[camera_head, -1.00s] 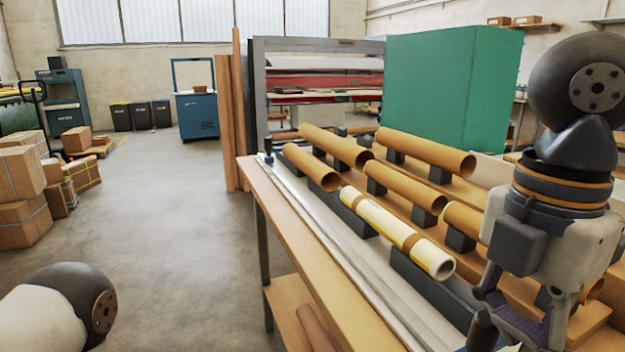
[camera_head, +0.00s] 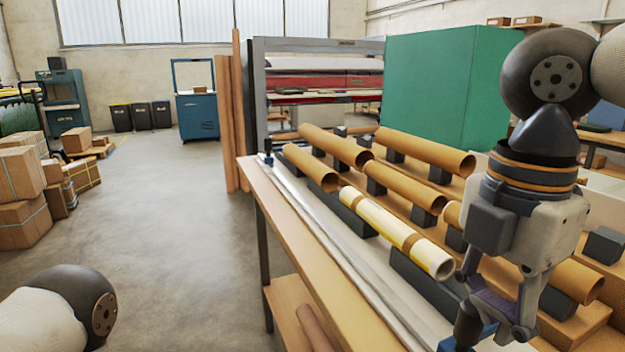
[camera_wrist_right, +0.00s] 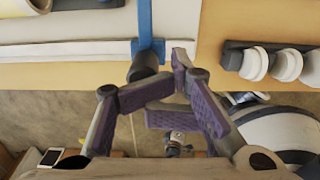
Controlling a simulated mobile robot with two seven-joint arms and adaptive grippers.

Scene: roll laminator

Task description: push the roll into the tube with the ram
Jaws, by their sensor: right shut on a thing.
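The roll (camera_head: 375,219) is a white and yellow cylinder with brown bands, lying on a dark support along the table's near side. The orange-brown tube (camera_head: 310,167) lies in line beyond it, and the roll's far end is close to the tube's near mouth; I cannot tell whether it is inside. My right gripper (camera_head: 490,318) is low, in front of the roll's near end and apart from it. It is shut at the dark handle (camera_wrist_right: 143,64) of the blue ram (camera_wrist_right: 145,22); the fingers partly hide the grip. My left gripper is out of view.
More brown tubes (camera_head: 430,152) lie on dark blocks to the right. A long pale rail (camera_head: 330,255) runs along the table edge. White round pieces (camera_wrist_right: 254,65) sit in a dark holder in the wrist view. Open floor (camera_head: 180,250) lies to the left.

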